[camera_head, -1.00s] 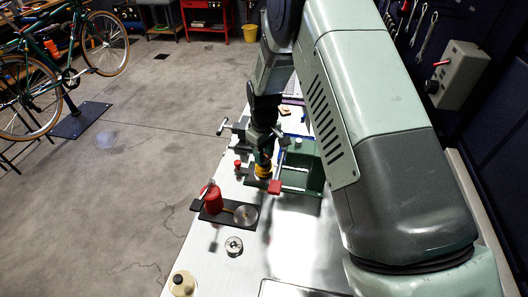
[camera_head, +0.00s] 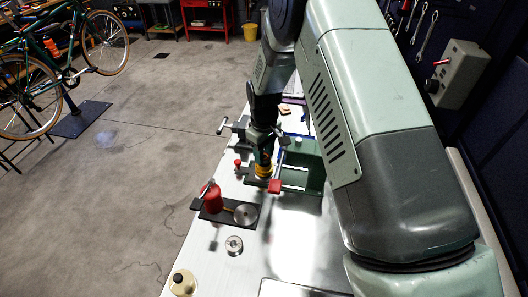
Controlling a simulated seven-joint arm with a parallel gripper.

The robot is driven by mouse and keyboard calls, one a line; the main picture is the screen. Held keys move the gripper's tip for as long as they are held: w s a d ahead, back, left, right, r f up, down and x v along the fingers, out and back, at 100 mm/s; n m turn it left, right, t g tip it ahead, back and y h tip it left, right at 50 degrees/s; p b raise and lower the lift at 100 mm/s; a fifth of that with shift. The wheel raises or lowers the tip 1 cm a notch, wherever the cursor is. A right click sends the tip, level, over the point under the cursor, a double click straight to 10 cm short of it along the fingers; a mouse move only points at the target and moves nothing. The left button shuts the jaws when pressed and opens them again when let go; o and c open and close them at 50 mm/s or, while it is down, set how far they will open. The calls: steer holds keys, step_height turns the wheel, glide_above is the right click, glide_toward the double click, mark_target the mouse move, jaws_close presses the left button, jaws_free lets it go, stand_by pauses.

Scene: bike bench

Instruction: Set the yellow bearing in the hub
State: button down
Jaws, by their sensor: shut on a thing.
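My gripper (camera_head: 264,161) points down over the bench, with its jaws shut on the yellow bearing (camera_head: 264,171). The bearing is a small yellow-orange ring at the jaw tips, beside a green fixture (camera_head: 312,159) with a red-ended lever (camera_head: 275,186). My gripper partly hides the bearing and what lies under it. I cannot tell whether the bearing touches anything below. No hub can be identified for sure. A small round silver part (camera_head: 234,245) with a dark centre lies on the bench nearer the camera.
A red bottle-shaped object (camera_head: 212,199) and a silver disc (camera_head: 246,214) sit on a dark base left of the gripper. A small red-topped part (camera_head: 238,164) and a vise-like tool stand close by. The bench (camera_head: 270,252) is clear at front right.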

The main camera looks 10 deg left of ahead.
steer(key=shift+f, duration=0.45)
steer(key=c, duration=1)
jaws_free()
steer(key=shift+r, duration=0.1)
step_height(320, 180, up, 11)
steer(key=shift+f, duration=0.1)
